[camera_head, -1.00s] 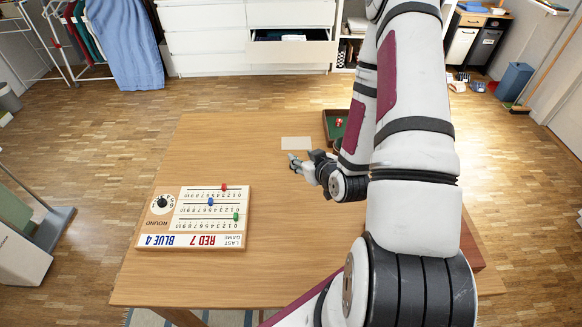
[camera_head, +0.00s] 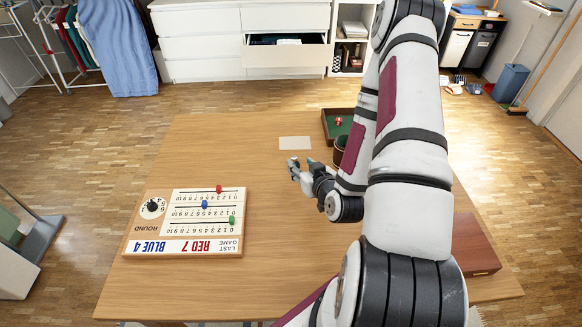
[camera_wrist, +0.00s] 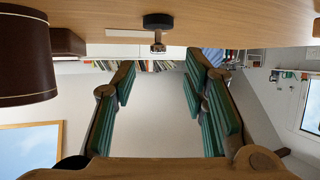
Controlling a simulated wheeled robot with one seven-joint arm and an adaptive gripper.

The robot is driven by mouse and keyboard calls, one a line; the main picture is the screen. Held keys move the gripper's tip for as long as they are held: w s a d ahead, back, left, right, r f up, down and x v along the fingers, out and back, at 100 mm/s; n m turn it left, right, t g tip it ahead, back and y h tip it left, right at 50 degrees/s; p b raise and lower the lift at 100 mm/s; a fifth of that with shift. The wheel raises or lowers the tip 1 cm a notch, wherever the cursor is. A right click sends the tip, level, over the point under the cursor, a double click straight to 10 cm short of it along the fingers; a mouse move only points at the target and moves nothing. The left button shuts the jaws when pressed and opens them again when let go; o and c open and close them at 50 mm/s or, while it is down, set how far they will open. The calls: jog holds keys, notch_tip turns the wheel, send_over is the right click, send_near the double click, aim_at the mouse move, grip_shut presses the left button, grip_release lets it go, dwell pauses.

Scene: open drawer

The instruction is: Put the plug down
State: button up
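A small black disc with a metal stem, which looks like the plug (camera_wrist: 158,21), shows in the wrist view against the tabletop (camera_wrist: 250,20). It is beyond my fingertips and apart from them. The wrist picture is upside down, so the stem points up from the table. I cannot make the plug out in the head view. My gripper (camera_head: 300,170) is over the middle of the table, near the pale card (camera_head: 295,143). In the wrist view my gripper (camera_wrist: 160,78) has its green-padded fingers wide apart, with nothing between them.
A scoreboard (camera_head: 180,247) lies at the table's left. A green-lined tray (camera_head: 328,125) with red dice and a dark cup (camera_head: 341,143) stand behind my arm. The cup also shows in the wrist view (camera_wrist: 25,60). A reddish-brown box (camera_head: 472,245) lies at right. An open drawer (camera_head: 286,52) is beyond.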

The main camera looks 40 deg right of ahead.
aim_at(295, 160)
jog(key=shift+b+x, duration=1.2)
jog(key=shift+x, duration=0.15)
jog(key=shift+f, duration=0.1)
jog(key=b+x, duration=0.3)
jog(key=shift+s+f, duration=0.15)
jog(key=shift+f, duration=0.05)
jog(key=shift+x, duration=1.15)
jog(key=shift+r, duration=0.1)
grip_shut()
